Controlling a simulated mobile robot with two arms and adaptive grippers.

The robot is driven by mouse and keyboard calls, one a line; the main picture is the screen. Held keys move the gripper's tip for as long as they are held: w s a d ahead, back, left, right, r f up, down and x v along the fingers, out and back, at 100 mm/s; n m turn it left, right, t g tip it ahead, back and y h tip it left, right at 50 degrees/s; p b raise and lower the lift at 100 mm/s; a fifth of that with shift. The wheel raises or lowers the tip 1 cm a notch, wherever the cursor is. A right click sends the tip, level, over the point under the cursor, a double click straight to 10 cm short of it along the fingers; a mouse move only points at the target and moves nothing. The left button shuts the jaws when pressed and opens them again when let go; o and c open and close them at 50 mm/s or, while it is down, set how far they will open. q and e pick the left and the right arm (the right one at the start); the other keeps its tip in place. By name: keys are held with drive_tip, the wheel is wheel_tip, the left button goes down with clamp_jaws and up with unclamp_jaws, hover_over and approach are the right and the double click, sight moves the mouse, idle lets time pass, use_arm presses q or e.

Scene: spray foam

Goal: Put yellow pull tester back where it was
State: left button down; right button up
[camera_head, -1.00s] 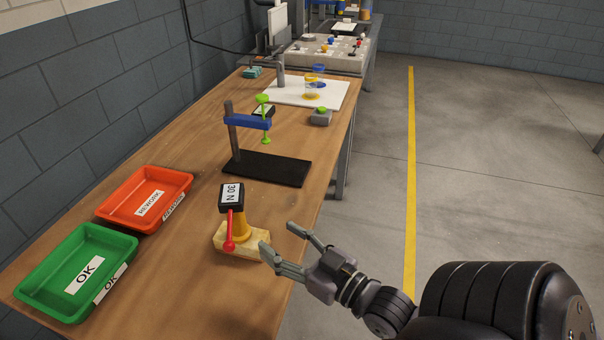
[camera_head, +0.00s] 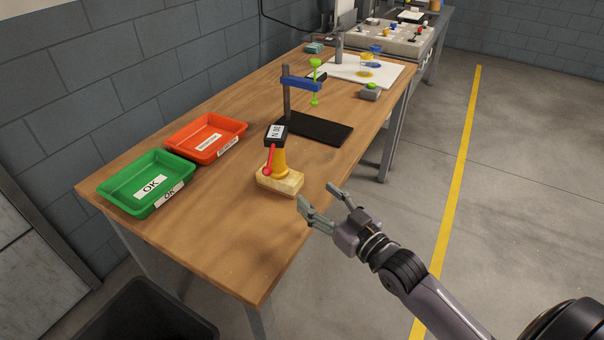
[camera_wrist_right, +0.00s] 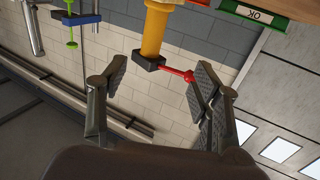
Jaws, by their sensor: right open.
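The yellow pull tester (camera_head: 279,161) has a black head marked 30 N and a red lever. It stands upright on a pale foam block (camera_head: 281,183) near the bench's right edge. My right gripper (camera_head: 317,197) is open and empty, just right of the block near that edge. The right wrist view is upside down. There the tester's yellow body (camera_wrist_right: 154,32) and red lever show beyond the spread fingers (camera_wrist_right: 158,75), with nothing held. My left gripper is in neither view.
A green OK tray (camera_head: 120,188) and a red REWORK tray (camera_head: 182,132) lie left of the tester. A stand with black base (camera_head: 325,130) and blue arm is behind it. The bench's near end (camera_head: 232,248) is bare. A dark bin (camera_head: 145,315) is on the floor.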

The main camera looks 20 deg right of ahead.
approach(282, 159)
drive_tip(key=x, duration=0.6)
drive_tip(key=shift+a+f+p, duration=0.1)
drive_tip(key=shift+a+p, duration=0.3)
drive_tip(key=shift+w+a, duration=0.1)
drive_tip(key=shift+w, duration=0.35)
drive_tip(key=x, duration=0.4)
drive_tip(key=shift+w+d, duration=0.3)
drive_tip(key=shift+w, duration=0.3)
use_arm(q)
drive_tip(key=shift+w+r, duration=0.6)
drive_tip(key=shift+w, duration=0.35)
use_arm(e)
clamp_jaws()
